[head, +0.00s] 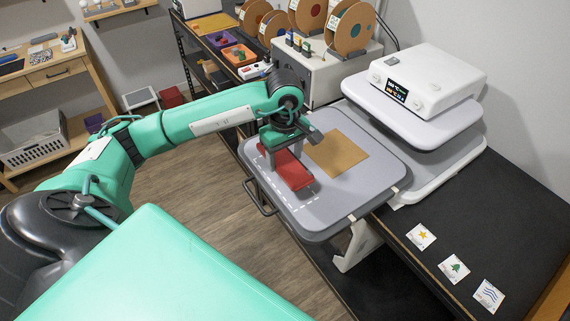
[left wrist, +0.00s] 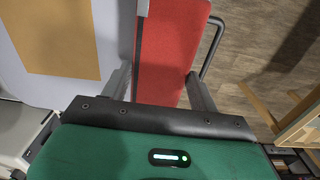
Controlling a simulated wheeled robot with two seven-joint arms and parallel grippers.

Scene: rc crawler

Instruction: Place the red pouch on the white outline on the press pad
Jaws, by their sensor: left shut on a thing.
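The red pouch (head: 293,174) is over the left part of the grey press pad (head: 350,205). My left gripper (head: 283,153) is shut on the pouch near its far end. In the left wrist view the pouch (left wrist: 170,50) runs between the two fingers of the gripper (left wrist: 158,85). The white dashed outline (head: 268,187) shows on the pad along the pouch's left side and near end; its other sides are hidden. I cannot tell whether the pouch touches the pad or hangs just above it. My right gripper is not in view.
A tan sheet (head: 338,153) lies on the pad right of the pouch. The white press head (head: 428,80) stands at the right, swung clear of the pad. A handle (head: 260,200) sticks out at the pad's left edge. Picture cards (head: 453,268) lie on the dark bench.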

